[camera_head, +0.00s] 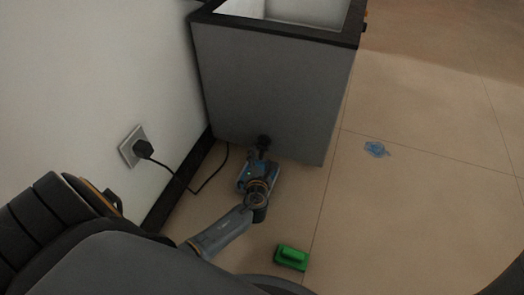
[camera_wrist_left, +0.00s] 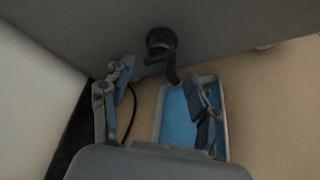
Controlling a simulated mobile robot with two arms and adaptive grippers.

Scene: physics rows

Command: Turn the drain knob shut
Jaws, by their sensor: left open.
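The drain knob (camera_head: 263,141) is a small dark fitting low on the front of a grey cabinet. In the left wrist view the drain knob (camera_wrist_left: 161,41) has a round black base and a bent black part hanging down from it. My left gripper (camera_head: 260,160) is just below and in front of it in the head view. In the left wrist view my left gripper (camera_wrist_left: 158,88) is open, its fingers on either side of the knob's lower part with gaps. Whether a finger touches it I cannot tell. My right gripper is not in view.
A tray with a blue inside (camera_wrist_left: 176,115) lies on the floor under the knob. A black cord runs from a wall plug (camera_head: 143,149) beside the grey cabinet (camera_head: 270,85). A green block (camera_head: 291,257) and a blue patch (camera_head: 376,149) lie on the open tiled floor.

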